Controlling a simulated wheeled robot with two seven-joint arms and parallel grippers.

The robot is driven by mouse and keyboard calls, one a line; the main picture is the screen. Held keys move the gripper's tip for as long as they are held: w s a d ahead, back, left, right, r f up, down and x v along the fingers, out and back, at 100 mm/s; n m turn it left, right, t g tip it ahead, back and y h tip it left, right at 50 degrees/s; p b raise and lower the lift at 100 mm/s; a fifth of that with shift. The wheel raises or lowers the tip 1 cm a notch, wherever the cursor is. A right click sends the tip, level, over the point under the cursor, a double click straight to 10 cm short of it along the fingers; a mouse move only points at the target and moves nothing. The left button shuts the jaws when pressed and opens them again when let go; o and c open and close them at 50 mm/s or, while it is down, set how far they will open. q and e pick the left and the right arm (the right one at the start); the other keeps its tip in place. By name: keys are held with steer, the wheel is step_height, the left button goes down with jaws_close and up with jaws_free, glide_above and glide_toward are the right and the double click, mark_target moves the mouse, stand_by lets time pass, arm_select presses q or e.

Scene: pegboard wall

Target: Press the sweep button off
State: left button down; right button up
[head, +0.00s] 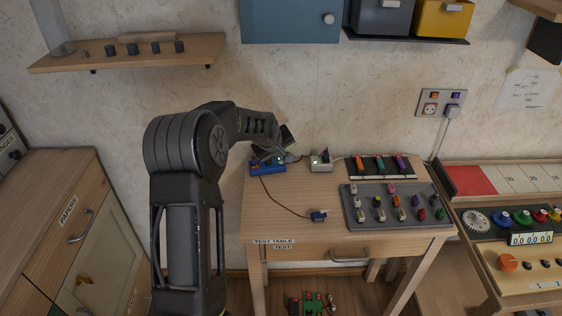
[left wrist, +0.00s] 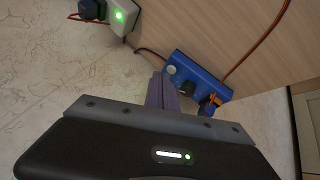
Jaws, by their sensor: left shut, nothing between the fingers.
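A blue box (head: 268,168) sits at the back left of the test table, partly hidden by my left gripper (head: 282,153). In the left wrist view the blue box (left wrist: 205,72) carries a pale round button (left wrist: 172,70), a dark knob (left wrist: 186,89) and a blue-and-orange plug (left wrist: 210,104). No sweep label is readable, and I cannot tell whether the button is pressed in. My left gripper (left wrist: 157,80) is shut and empty, its tips close beside the button end of the box. I cannot tell whether they touch it. My right gripper is out of view.
A pale box (left wrist: 121,16) with a lit green light stands near the blue box. A brown cable runs across the table to a blue plug (head: 318,215). A grey panel (head: 352,219) with several coloured pieces fills the table's right. The front left tabletop is clear.

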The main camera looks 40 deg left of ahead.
mark_target(280, 163)
arm_select(q)
steer(key=shift+f+b, duration=0.5)
steer(key=shift+r, duration=0.5)
stand_by(0.4)
steer(key=shift+r+p, duration=2.05)
steer(key=shift+r, duration=0.95)
